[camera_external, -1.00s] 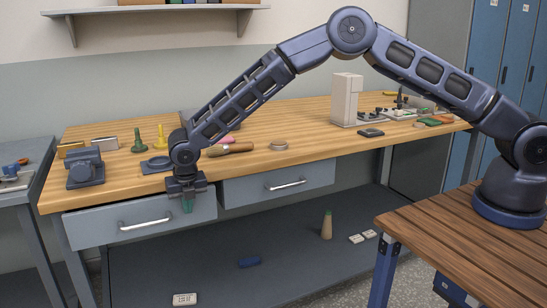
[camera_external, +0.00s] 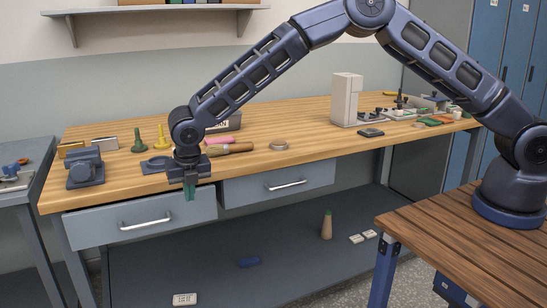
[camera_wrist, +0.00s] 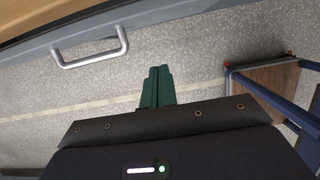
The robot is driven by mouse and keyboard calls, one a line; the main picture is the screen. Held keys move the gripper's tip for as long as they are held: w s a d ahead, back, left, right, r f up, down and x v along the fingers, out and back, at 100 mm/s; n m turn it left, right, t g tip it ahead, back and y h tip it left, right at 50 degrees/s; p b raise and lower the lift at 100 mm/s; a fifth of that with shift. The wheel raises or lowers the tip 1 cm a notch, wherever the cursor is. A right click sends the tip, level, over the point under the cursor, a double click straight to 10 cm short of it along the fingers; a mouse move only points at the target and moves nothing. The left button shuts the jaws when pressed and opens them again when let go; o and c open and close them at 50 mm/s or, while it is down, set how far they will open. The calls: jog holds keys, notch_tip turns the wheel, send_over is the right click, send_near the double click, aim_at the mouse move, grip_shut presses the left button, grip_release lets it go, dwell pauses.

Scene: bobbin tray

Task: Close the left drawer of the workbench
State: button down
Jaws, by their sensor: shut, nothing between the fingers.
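The left drawer (camera_external: 95,228) of the workbench has a grey-blue front with a silver bar handle (camera_external: 145,223). Its front seems to stand slightly out from under the wooden top, though how far is hard to tell. In the wrist view the handle (camera_wrist: 92,48) is at upper left, below the bench edge. My gripper (camera_external: 190,192) points down in front of the drawer's right end, to the right of the handle and apart from it. Its green fingers (camera_wrist: 157,86) are together and empty, with floor behind them in the wrist view.
The right drawer (camera_external: 255,187) looks closed. The workbench top (camera_external: 310,130) carries a vise (camera_external: 85,170), a tool with a wooden handle (camera_external: 230,149) and a pale block (camera_external: 345,98). A lower shelf (camera_external: 200,270) lies beneath. My brown base table is at right.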

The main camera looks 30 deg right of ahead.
jog(key=w+v, duration=0.1)
jog(key=v, duration=0.1)
jog(key=t, duration=1.5)
send_near(200, 206)
jog(key=w, duration=0.6)
jog(key=shift+w+a+f, duration=0.1)
jog(key=shift+w+f, duration=0.1)
jog(key=shift+w, duration=0.2)
jog(key=shift+w, duration=0.15)
